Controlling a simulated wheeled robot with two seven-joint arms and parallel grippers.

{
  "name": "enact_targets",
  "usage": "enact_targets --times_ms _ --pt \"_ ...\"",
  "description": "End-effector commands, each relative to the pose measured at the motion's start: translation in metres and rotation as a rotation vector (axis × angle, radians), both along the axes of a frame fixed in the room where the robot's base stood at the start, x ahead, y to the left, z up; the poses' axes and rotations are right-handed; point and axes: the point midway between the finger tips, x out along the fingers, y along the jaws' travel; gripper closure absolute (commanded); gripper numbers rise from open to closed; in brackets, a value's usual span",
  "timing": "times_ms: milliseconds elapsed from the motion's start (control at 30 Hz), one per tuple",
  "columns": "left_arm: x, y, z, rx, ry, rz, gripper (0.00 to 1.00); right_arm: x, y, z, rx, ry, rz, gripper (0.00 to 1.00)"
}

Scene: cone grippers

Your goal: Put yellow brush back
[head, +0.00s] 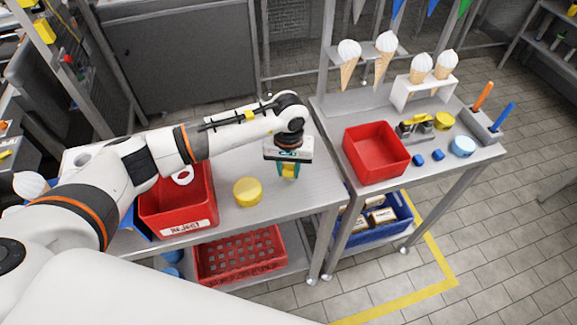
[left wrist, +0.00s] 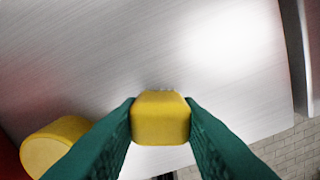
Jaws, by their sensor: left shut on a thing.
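My left gripper (head: 288,172) is over the left table, near its right side. Its green fingers are shut on a yellow block-like piece, which I take to be the yellow brush (left wrist: 160,118). The left wrist view shows it squarely between the fingers, with small pale tufts at its far edge. Most of it is hidden in the head view. I cannot tell whether it touches the table. A grey holder (head: 477,127) on the right table has an orange handle (head: 483,95) and a blue handle (head: 503,116) standing in it. My right gripper is not in view.
A yellow round tub (head: 248,192) stands left of the gripper, beside a red reject bin (head: 190,208). On the right table are a red bin (head: 376,152), a light blue tub (head: 462,146), a yellow tub (head: 444,121) and a white cone stand (head: 423,91). A gap separates the tables.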

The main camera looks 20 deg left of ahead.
Motion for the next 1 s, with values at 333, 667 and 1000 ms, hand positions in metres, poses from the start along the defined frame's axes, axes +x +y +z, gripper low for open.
enact_targets --times_ms 333,667,1000 --pt "0.0 0.0 -0.01 0.0 -0.001 0.0 0.88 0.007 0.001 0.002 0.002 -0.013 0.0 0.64" --pt "0.0 0.0 -0.011 0.0 -0.001 0.0 0.48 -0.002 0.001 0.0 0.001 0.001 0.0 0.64" --pt "0.001 0.001 -0.002 0.001 -0.004 0.0 0.48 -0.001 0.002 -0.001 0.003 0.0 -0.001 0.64"
